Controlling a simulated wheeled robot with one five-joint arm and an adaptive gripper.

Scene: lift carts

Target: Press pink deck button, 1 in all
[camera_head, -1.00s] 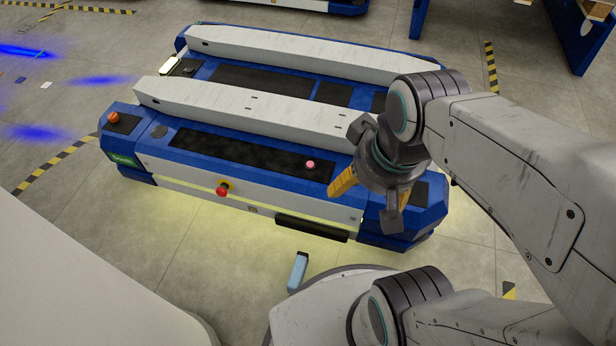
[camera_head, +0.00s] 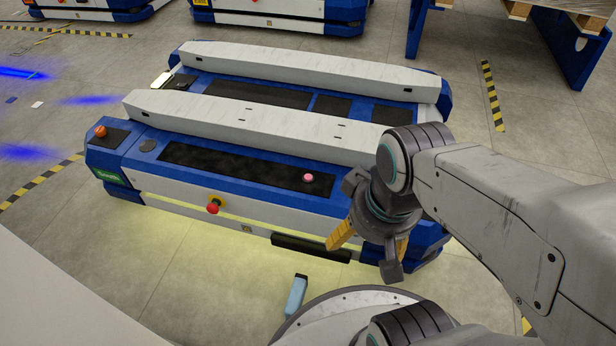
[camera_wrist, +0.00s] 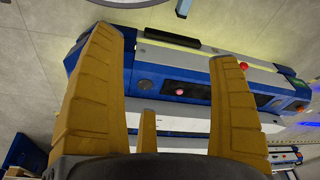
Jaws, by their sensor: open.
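The pink deck button (camera_head: 308,178) is a small round knob near the right end of the black strip on the cart's near deck. It also shows in the wrist view (camera_wrist: 180,91), between my two fingers in the picture. The blue and white lift cart (camera_head: 240,192) stands in front of me. My gripper (camera_head: 366,250) is open and empty, with yellow fingers pointing down. In the head view it appears over the cart's near right corner, to the right of and below the button. The fingers also show in the wrist view (camera_wrist: 164,50), apart from the button.
A red emergency knob (camera_head: 213,208) juts from the cart's front side. An orange button (camera_head: 100,131) sits at its left corner. A white raised rail (camera_head: 240,120) runs behind the near deck. A light blue object (camera_head: 295,295) is near my base. Other carts stand behind.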

